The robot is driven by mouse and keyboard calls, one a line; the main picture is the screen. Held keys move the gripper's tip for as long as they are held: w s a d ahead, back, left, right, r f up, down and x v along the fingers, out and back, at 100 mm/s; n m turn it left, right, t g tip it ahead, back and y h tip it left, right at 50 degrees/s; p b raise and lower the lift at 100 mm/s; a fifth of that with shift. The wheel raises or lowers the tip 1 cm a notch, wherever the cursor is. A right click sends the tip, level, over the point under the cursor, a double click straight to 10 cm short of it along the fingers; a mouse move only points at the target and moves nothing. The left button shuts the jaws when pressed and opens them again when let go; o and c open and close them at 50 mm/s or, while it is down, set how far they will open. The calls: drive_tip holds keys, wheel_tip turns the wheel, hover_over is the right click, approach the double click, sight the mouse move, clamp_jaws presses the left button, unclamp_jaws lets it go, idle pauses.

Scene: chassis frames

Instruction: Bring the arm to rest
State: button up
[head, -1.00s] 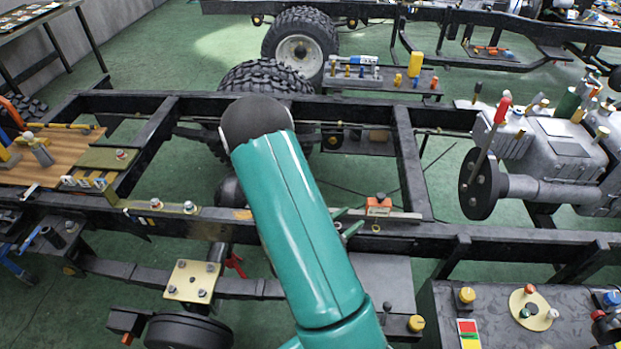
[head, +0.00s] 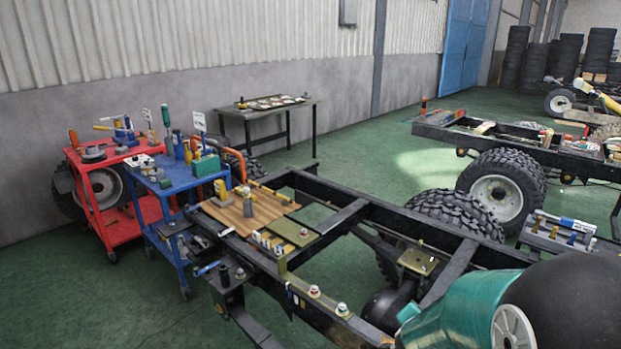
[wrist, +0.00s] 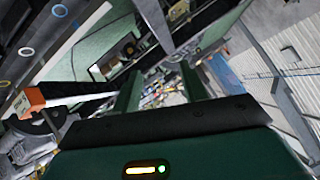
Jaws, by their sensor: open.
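My gripper (wrist: 160,85) shows in the wrist view as two green fingers standing well apart beyond a dark bar. No object is seen held between them. Behind the gap is a blurred, cluttered background. In the head view my green and black arm fills the lower right corner, and the gripper is outside that picture.
A black chassis frame (head: 350,215) runs close by my arm, with a wooden board (head: 240,214) on it. A red cart (head: 102,205), a blue cart (head: 165,186) and a table (head: 265,112) stand left and behind. Green floor (head: 75,290) is clear at lower left.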

drive_tip(key=s+a+r+n+y, duration=0.5)
drive_tip(key=a+r+n+y, duration=0.15)
drive_tip(key=a+r, duration=0.55)
drive_tip(key=s+a+r+n+g, duration=0.1)
drive_tip(key=s+r+n, duration=0.1)
drive_tip(key=s, duration=0.6)
drive_tip(key=s+a+r+n+g, duration=0.1)
drive_tip(key=s+r+n+g, duration=0.1)
drive_tip(key=s, duration=0.6)
drive_tip(key=shift+r+n+g, duration=0.25)
drive_tip(key=shift+n+g, duration=0.05)
drive_tip(key=shift+n, duration=0.55)
drive_tip(key=shift+h, duration=0.25)
drive_tip(key=shift+c, duration=0.7)
